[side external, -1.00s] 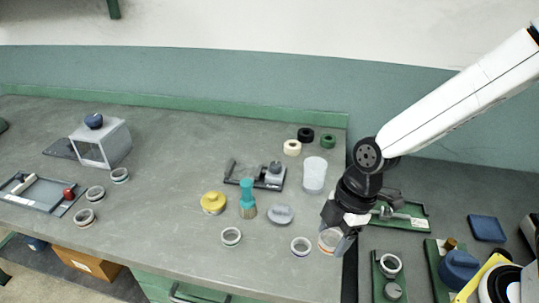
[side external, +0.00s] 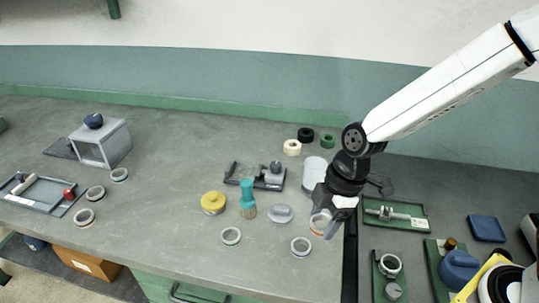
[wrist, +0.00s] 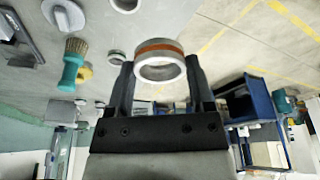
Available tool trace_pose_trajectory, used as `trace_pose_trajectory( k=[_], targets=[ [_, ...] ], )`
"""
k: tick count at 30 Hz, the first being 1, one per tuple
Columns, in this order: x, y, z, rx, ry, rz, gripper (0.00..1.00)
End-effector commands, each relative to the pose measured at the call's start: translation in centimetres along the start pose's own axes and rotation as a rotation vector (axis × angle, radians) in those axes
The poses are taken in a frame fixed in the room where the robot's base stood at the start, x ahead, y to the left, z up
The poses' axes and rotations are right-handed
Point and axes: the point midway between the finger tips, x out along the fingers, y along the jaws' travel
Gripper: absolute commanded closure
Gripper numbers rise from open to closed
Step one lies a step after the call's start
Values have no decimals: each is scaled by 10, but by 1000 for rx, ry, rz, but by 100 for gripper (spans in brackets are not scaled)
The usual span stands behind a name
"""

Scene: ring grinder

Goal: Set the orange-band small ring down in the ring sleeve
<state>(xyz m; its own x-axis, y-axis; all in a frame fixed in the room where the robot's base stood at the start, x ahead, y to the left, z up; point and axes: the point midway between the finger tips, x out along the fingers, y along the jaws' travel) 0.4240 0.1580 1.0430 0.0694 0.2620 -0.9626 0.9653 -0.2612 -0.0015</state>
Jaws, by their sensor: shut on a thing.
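The orange-band small ring (wrist: 160,47) is a pale metal ring with an orange stripe, held between the two dark fingers of my gripper (wrist: 161,66) in the wrist view. In the side view, my gripper (side external: 327,224) holds this ring (side external: 319,222) above the grey bench near its right edge. My gripper is shut on it, and the ring appears clear of the bench. I cannot tell for sure which object is the ring sleeve.
A whitish cylinder (side external: 311,176) stands just behind my gripper. Loose rings (side external: 300,246), a grey oval piece (side external: 281,214), a teal brush (side external: 247,199) and a yellow-topped item (side external: 213,202) lie to the left. A green fixture (side external: 410,214) is on the right.

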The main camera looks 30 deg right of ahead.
Motion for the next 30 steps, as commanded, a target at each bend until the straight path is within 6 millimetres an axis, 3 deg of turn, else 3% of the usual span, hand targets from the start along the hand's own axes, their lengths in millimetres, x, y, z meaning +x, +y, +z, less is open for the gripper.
trace_pose_trajectory(
  k=[8, 18, 24, 30],
  targets=[
    [-7, 77, 9, 132, 5, 36, 93],
    [-20, 172, 48, 305, 4, 86, 93],
    [-27, 214, 76, 388, 0, 109, 93],
    [-31, 235, 94, 431, -3, 122, 93]
  ],
)
